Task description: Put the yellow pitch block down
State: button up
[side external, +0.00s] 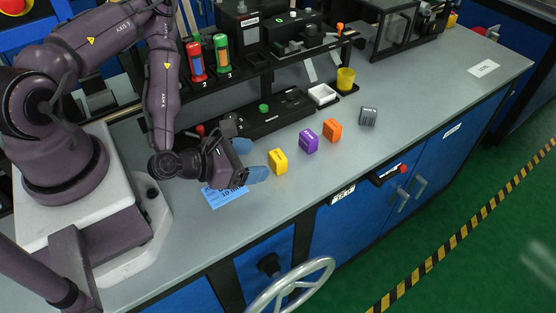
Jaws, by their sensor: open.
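The yellow pitch block (278,162) stands on the grey bench top, left of the purple block. My gripper (260,165) is just to its left, low over the bench, with blue fingertips pointing toward the block. The jaws are open and nothing shows between them. A small gap seems to lie between the fingertips and the block, though I cannot tell exactly how far apart they are.
A purple block (308,141), an orange block (332,130) and a grey block (368,117) stand to the right. A blue card (224,196) lies under my gripper. Behind are a black fixture (265,117), a white tray (322,94) and a yellow cup (346,80). The front bench is clear.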

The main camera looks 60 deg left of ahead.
aim_at(272, 159)
jog(key=shift+w+f+n, duration=0.25)
jog(key=shift+w+n, duration=0.05)
jog(key=shift+w, duration=0.2)
jog(key=x, duration=0.6)
jog(key=shift+w, duration=0.15)
